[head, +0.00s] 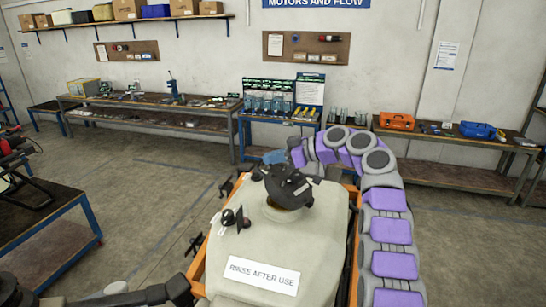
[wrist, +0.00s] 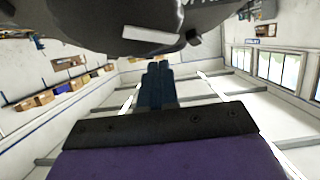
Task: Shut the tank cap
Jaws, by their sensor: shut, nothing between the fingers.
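The beige tank (head: 235,245) stands in front of me with a "RINSE AFTER USE" label. Its black round cap (head: 288,186) is tilted up above the round opening (head: 283,212) on top, so the cap stands open. My arm curves up on the right and reaches behind the cap. My gripper (wrist: 158,85) is shut and empty, its dark blue fingers together in the wrist view. A large dark form, apparently the cap (wrist: 130,25), fills the top of that view above the fingers. In the head view the fingertips are mostly hidden, and contact with the cap cannot be told.
An orange frame (head: 197,266) surrounds the tank. A small black fitting (head: 232,218) sits on the tank's left. Workbenches (head: 150,112) line the back wall, with an orange toolbox (head: 397,121) and a blue one (head: 477,130). Open floor lies between.

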